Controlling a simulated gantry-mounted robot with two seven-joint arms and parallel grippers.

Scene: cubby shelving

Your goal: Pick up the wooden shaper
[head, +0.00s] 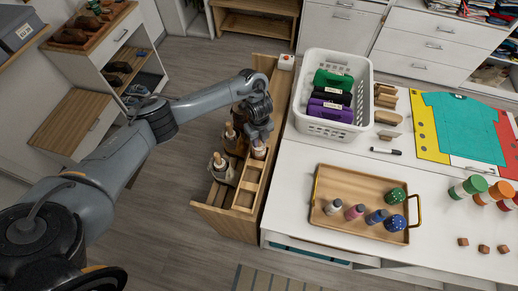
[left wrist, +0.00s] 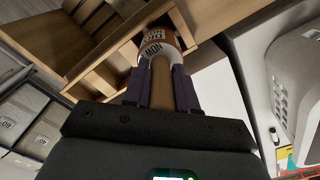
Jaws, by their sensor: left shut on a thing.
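My left gripper (head: 260,136) reaches down into a pull-out wooden drawer (head: 228,222). In the left wrist view its purple fingers (left wrist: 160,90) are shut on the tan wooden handle (left wrist: 161,88) of a thing with a white and orange label (left wrist: 158,48). That labelled thing (head: 259,151) also shows in the head view, by the drawer's divider. I cannot tell whether it is the wooden shaper. Two dark jars with wooden handles (head: 221,168) (head: 231,138) stand beside it in the drawer. My right gripper is not in view.
A white basket (head: 312,127) with colored cases stands on the white table to the right. A wooden tray (head: 345,175) with several bottles is in front of it. Wooden blocks and a brush (head: 388,117) lie behind. The floor left of the drawer is clear.

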